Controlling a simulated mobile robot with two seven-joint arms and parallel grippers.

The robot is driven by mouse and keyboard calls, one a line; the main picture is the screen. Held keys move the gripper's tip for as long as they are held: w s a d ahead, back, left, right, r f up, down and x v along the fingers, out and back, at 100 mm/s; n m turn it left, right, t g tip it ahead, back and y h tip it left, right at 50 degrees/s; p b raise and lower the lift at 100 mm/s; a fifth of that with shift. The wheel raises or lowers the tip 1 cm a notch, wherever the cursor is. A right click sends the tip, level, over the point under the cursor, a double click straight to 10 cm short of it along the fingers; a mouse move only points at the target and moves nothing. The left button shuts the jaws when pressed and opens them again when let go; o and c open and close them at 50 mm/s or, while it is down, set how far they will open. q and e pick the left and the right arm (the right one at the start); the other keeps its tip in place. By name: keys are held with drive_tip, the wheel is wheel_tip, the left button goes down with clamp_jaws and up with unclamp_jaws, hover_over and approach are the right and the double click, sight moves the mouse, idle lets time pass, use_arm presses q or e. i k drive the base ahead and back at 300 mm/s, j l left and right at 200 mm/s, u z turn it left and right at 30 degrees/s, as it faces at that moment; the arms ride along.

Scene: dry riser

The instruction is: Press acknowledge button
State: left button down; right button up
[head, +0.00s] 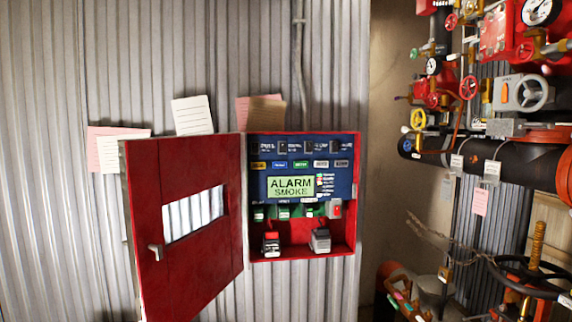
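The red alarm cabinet (353,252) hangs on the corrugated wall with its red door (185,270) swung open to the left. Inside is a blue control panel (345,185). Its green screen (291,187) reads "ALARM SMOKE". Neither of my grippers is in view.
Small devices (320,240) stand in the cabinet's lower part. Paper notes (193,115) are fixed around the cabinet. The door has a window (194,214) and a handle (156,252). Red valves, gauges and a dark pipe (510,160) crowd the right side.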

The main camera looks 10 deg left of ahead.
sight(254, 164)
drive_tip(key=i+l+z, duration=0.1)
drive_tip(key=i+l, duration=0.2)
drive_tip(key=i, duration=0.2)
drive_tip(key=i+l+z, duration=0.15)
drive_tip(key=i, duration=0.35)
drive_tip(key=l, duration=0.1)
